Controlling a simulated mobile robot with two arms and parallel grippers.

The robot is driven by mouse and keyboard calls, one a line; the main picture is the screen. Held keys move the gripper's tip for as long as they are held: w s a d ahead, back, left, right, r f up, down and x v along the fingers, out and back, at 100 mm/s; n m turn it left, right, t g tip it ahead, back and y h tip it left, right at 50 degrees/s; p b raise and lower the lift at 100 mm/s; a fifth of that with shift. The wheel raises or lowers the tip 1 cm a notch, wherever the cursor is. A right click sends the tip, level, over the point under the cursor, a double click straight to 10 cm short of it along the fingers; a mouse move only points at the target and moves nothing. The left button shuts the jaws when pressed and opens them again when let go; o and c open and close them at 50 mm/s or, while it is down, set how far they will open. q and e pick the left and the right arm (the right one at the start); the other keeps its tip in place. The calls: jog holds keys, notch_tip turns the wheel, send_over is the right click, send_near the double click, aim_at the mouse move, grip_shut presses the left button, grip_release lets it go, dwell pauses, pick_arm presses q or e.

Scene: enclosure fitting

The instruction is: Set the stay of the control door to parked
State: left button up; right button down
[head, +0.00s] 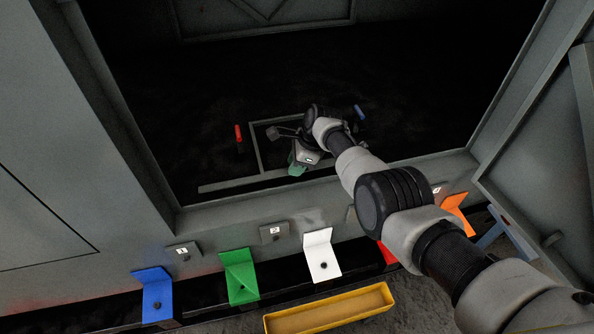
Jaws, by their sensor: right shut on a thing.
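My right arm reaches through the opening of the grey enclosure (255,212) into its dark inside. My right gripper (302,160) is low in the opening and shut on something. A teal-green piece (294,168) shows right at its fingers, partly covered by the gripper. Whether this is the stay's grip I cannot tell. An open grey door panel (540,140) stands at the right of the opening. I cannot make out which door is the control door, or how its stay lies. My left gripper is not in view.
A red handle (238,132) and a blue handle (360,112) stand inside, either side of the gripper. Blue (157,290), green (238,275), white (320,255) and orange (458,212) brackets line the front sill. A yellow tray (330,312) lies below.

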jog(key=shift+w+d, duration=0.2)
jog(key=c, duration=1.2)
grip_release()
jog(key=shift+c, duration=0.2)
jog(key=shift+o, duration=0.9)
jog(key=shift+w+f, duration=0.15)
jog(key=shift+r+p, duration=0.3)
jog(key=shift+r, duration=0.1)
jog(key=p+v, duration=0.4)
jog(key=v, duration=0.1)
jog(key=shift+d+r, duration=0.15)
jog(key=shift+r, duration=0.25)
jog(key=p+v, duration=0.1)
jog(key=v, duration=0.3)
jog(key=shift+d, duration=0.2)
